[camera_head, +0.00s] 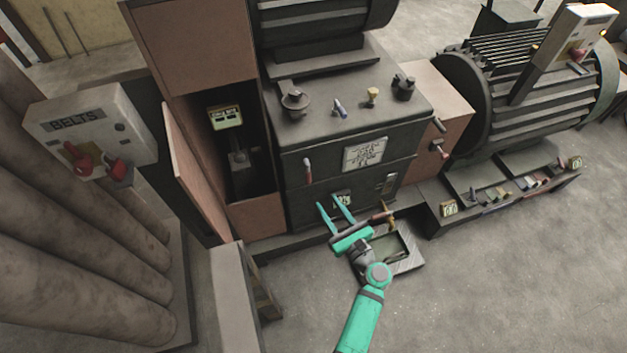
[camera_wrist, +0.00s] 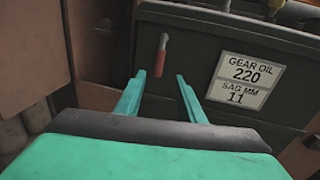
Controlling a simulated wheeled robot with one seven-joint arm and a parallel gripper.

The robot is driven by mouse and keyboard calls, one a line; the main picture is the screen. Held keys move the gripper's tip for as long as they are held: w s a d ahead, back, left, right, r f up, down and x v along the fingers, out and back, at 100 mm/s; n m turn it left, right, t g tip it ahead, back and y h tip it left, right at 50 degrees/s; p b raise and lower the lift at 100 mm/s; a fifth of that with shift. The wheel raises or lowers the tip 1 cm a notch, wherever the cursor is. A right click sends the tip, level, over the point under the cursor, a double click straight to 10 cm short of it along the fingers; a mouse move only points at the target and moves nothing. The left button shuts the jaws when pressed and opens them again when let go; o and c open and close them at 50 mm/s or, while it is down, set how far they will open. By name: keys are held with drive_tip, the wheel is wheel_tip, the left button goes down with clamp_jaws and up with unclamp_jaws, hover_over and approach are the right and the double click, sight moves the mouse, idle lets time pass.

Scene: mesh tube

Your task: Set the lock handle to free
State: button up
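A small lever with a red grip (camera_head: 307,169) hangs on the left part of the dark machine front, and no label near it is readable. It also shows in the wrist view as a red grip (camera_wrist: 161,57), hanging upright just beyond the fingertips. I cannot tell for sure that it is the lock handle. My gripper (camera_head: 328,201) is teal and open, with nothing between its fingers. It is in front of the machine, lower than the red grip. In the wrist view my gripper (camera_wrist: 160,75) points at the panel, apart from the grip.
A "BELTS" box (camera_head: 85,125) with red handles stands at left. An open cabinet door (camera_head: 195,175) juts out beside the machine. Another red-tipped lever (camera_head: 440,149) is on the right brown box. A tray (camera_head: 405,262) lies below my gripper. A gear oil label (camera_wrist: 245,75) is on the panel.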

sight(310, 177)
drive_tip(key=x, duration=1.1)
drive_tip(key=shift+w+a+r, duration=0.1)
drive_tip(key=shift+a+r, duration=0.05)
drive_tip(key=shift+r, duration=0.2)
clamp_jaws()
